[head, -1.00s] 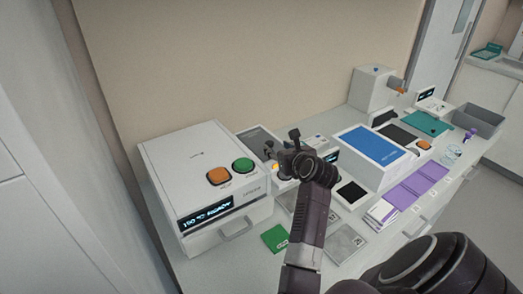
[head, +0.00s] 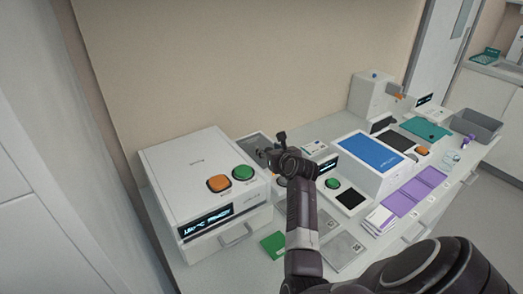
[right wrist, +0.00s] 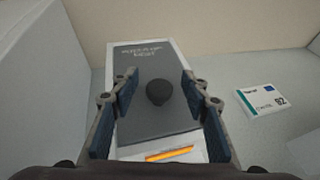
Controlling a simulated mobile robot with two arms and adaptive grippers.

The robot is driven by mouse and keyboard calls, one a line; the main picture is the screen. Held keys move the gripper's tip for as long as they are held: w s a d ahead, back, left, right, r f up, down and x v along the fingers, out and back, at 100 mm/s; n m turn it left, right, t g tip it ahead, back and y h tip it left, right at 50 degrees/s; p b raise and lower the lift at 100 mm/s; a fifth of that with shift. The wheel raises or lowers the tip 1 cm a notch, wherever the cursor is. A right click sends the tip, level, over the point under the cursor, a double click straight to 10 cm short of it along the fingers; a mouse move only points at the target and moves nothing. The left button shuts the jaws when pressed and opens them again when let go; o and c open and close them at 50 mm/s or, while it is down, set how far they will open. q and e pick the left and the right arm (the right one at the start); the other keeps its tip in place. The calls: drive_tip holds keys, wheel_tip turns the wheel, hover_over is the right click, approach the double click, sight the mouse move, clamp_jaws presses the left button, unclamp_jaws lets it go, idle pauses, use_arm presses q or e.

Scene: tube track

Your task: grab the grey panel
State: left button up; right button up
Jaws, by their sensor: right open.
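The grey panel (right wrist: 146,105) is a dark flat plate with faint lettering and a round dark knob (right wrist: 159,92) standing on it. It lies on a white device with an orange-lit strip at its near end. In the head view the panel (head: 256,142) shows partly behind my right gripper (head: 273,153), beside the large white box. In the right wrist view my right gripper (right wrist: 160,88) is open, with one blue-padded finger on each side of the knob and gaps between. Nothing is held. My left gripper is not in view.
The large white box (head: 190,165) with orange and green buttons stands left of the panel. A small white labelled card box (right wrist: 262,100) lies to the right. A blue-topped box (head: 370,154) and purple panels (head: 412,190) stand further right on the counter.

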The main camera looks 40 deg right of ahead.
clamp_jaws()
drive_tip(key=shift+r, duration=0.1)
idle(0.3)
